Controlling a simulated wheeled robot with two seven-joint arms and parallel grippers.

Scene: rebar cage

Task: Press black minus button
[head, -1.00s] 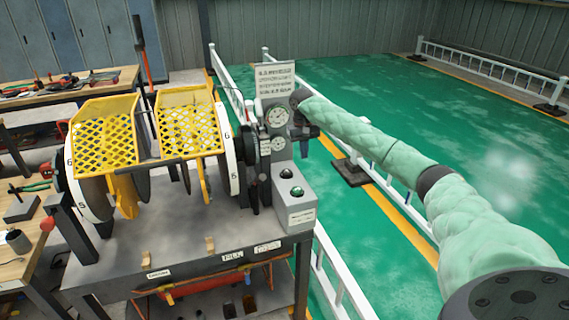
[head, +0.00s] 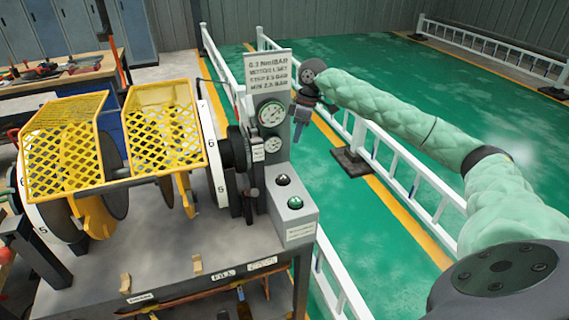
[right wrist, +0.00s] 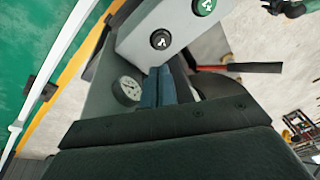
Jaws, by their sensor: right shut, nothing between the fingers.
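The black button (head: 282,180) sits on top of the small grey control box (head: 300,232), behind a green button (head: 295,202). In the right wrist view the black button (right wrist: 160,40) carries a small white mark that I cannot read as a minus, and the green button (right wrist: 203,6) is at the top edge. My right gripper (head: 298,138) is shut and empty, hanging fingers down beside the gauge panel, above and apart from the black button. Its closed fingers (right wrist: 158,84) point towards the box in the right wrist view. My left gripper is not in view.
The gauge panel (head: 272,93) with a printed sign (head: 268,70) rises behind the box. Yellow mesh guards (head: 165,137) and a white disc stand left of it on the grey bench (head: 150,235). White railings (head: 398,155) and open green floor (head: 480,115) lie to the right.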

